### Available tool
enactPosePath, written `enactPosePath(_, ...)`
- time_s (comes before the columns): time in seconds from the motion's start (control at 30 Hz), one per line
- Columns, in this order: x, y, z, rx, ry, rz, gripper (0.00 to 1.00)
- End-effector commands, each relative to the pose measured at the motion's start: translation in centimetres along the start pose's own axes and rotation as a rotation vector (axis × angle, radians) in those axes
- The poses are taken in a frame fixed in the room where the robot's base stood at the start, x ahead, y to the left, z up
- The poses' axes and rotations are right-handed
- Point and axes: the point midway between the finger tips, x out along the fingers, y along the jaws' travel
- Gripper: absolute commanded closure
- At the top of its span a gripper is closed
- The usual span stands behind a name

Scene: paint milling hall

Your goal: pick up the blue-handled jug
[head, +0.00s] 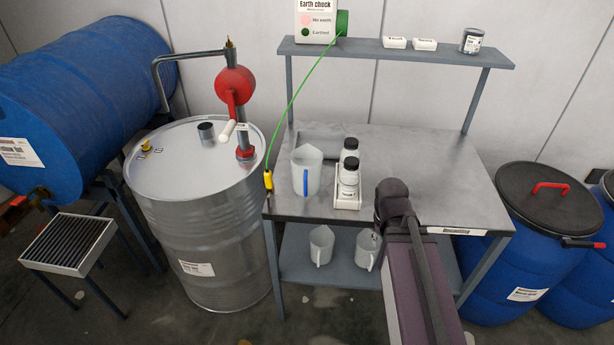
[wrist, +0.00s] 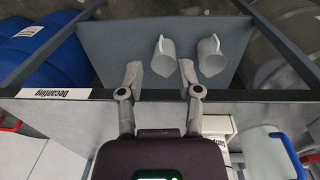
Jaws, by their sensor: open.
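The blue-handled jug (head: 311,167) stands upright on the steel bench top, left of a white tray with two bottles. Its blue handle faces the front of the bench. In the wrist view the jug (wrist: 265,155) is at the lower right, partly cut off by the picture edge, with the handle on its right side. My gripper (wrist: 160,80) is open and empty, with its two fingers apart over the front edge of the bench. It is away from the jug and not touching it. In the head view my arm hides the fingers.
Two plain jugs (head: 321,245) stand on the lower shelf. The bottle tray (head: 346,203) is close beside the blue-handled jug, between it and my arm. A steel drum (head: 200,230) with a red pump stands left of the bench. The bench top's right part (head: 430,160) is clear.

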Motion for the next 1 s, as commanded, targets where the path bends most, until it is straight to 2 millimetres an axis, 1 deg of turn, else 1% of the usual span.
enactPosePath(0.03, -0.1, -0.5, -0.7, 0.012, 0.007, 0.024, 0.54)
enactPosePath(0.17, -0.4, -1.7, -2.4, 0.075, 0.041, 0.11, 0.54)
enactPosePath(0.27, -0.8, -3.0, -3.9, 0.137, 0.087, 0.188, 0.54)
enactPosePath(0.47, -2.3, -6.6, -7.1, 0.265, 0.231, 0.33, 0.54)
enactPosePath(0.57, -3.3, -8.7, -8.6, 0.326, 0.323, 0.384, 0.54)
enactPosePath(0.77, -5.8, -13.8, -11.1, 0.44, 0.536, 0.45, 0.54)
enactPosePath(0.87, -7.3, -16.7, -12.2, 0.493, 0.655, 0.46, 0.54)
enactPosePath(0.9, -7.9, -18.0, -12.5, 0.514, 0.704, 0.459, 0.54)
enactPosePath(1.0, -9.5, -21.0, -13.1, 0.559, 0.822, 0.446, 0.54)
